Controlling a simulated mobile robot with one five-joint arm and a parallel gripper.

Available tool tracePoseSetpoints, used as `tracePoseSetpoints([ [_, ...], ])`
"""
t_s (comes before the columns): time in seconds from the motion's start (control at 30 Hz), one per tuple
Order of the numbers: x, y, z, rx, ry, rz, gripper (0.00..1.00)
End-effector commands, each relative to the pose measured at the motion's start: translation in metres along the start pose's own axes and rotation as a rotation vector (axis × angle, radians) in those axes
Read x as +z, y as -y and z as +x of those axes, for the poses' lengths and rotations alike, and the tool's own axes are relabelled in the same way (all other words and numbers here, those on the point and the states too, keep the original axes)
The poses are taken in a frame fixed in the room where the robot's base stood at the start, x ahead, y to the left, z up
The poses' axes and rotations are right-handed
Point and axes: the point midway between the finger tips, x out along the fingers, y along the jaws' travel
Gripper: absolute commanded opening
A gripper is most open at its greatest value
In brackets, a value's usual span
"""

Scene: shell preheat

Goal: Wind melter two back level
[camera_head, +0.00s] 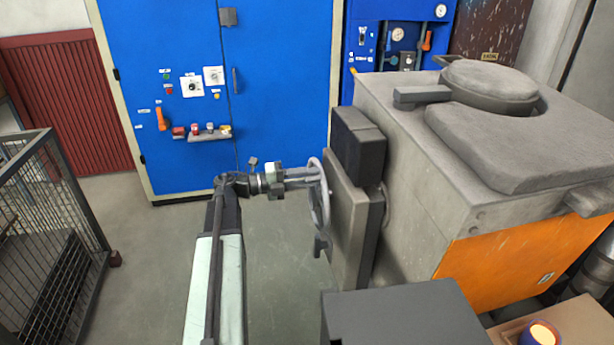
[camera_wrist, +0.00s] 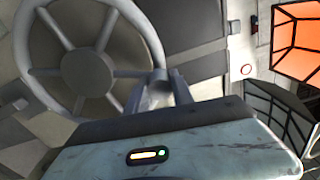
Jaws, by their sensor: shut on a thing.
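The melter (camera_head: 420,195) is a large grey box at the right with a round lid (camera_head: 490,85) and an orange lower panel (camera_head: 535,250). Its body looks slanted in the head view, but I cannot tell how much is tilt. A spoked handwheel (camera_head: 325,205) stands upright on the grey gearbox (camera_head: 352,225) at its left side. The wheel fills the upper left of the wrist view (camera_wrist: 65,28). My gripper (camera_head: 312,174) is shut on the handwheel at its rim side. In the wrist view my fingers (camera_wrist: 163,92) close at the rim's lower right; the exact grip is partly hidden.
A blue cabinet (camera_head: 280,90) with switches stands behind my arm. A mesh cage (camera_head: 60,210) is at the left. A dark box (camera_head: 400,315) and a glowing cup (camera_head: 540,332) are at the front right. Grey floor (camera_head: 145,250) is clear between cage and arm.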

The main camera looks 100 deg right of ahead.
Motion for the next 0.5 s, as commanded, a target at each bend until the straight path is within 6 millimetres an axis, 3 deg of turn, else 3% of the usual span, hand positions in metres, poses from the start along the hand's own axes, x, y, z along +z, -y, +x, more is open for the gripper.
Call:
tracePoseSetpoints([
  [0.17,-0.0025,0.0015,0.0015,-0.006,-0.009,-0.003,0.00],
  [0.2,-0.0023,0.0015,0.0010,-0.005,-0.009,-0.003,0.39],
  [0.23,-0.0021,0.0013,0.0006,-0.005,-0.008,-0.002,0.48],
  [0.5,0.0007,0.0004,-0.0043,-0.002,0.002,-0.001,0.50],
])
